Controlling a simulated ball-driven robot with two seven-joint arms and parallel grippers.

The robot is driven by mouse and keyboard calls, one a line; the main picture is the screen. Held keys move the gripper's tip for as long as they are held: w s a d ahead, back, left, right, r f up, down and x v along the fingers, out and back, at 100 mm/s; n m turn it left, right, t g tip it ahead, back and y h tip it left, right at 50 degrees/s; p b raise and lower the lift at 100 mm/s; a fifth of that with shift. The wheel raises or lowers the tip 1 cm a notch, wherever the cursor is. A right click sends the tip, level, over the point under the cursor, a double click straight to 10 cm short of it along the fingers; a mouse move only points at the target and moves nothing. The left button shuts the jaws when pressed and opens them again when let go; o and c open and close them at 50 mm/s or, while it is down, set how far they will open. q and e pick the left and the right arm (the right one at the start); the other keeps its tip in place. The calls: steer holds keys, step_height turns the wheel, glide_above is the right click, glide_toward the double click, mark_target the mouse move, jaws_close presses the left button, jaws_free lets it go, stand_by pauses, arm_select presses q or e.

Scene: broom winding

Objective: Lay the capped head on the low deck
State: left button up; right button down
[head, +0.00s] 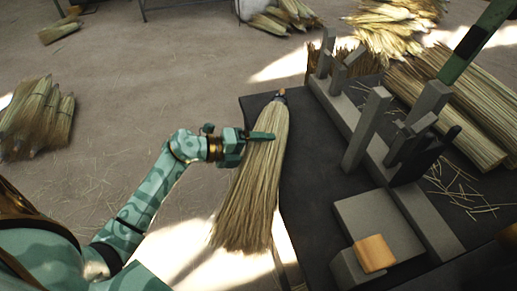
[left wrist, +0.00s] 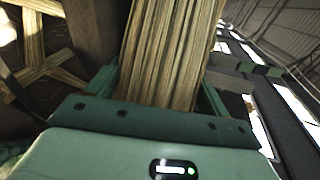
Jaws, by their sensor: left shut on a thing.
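The capped head (head: 251,196) is a long bundle of straw fibres, narrow at the top and flared at the bottom. Its dark cap (head: 280,97) with a small orange-brown tip is at the upper end. My left gripper (head: 262,136) is shut on the bundle below the cap. The head hangs tilted along the bench's left edge, its flared end over the floor in the picture. In the left wrist view the straw (left wrist: 170,55) fills the space between the fingers. The low deck appears to be the flat grey block (head: 375,222) on the bench. My right gripper is out of view.
The dark bench (head: 312,170) carries a grey rail with several upright posts (head: 366,130) and a green lever (head: 475,45). A wooden block (head: 374,253) sits at the grey block's front.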

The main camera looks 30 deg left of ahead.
arm_select(q)
steer(key=shift+f, duration=0.4)
steer(key=o, duration=1.2)
steer(key=shift+c, duration=0.2)
steer(key=shift+r, duration=0.15)
steer(key=p+v, duration=0.3)
steer(key=v, duration=0.9)
steer(key=shift+r, duration=0.35)
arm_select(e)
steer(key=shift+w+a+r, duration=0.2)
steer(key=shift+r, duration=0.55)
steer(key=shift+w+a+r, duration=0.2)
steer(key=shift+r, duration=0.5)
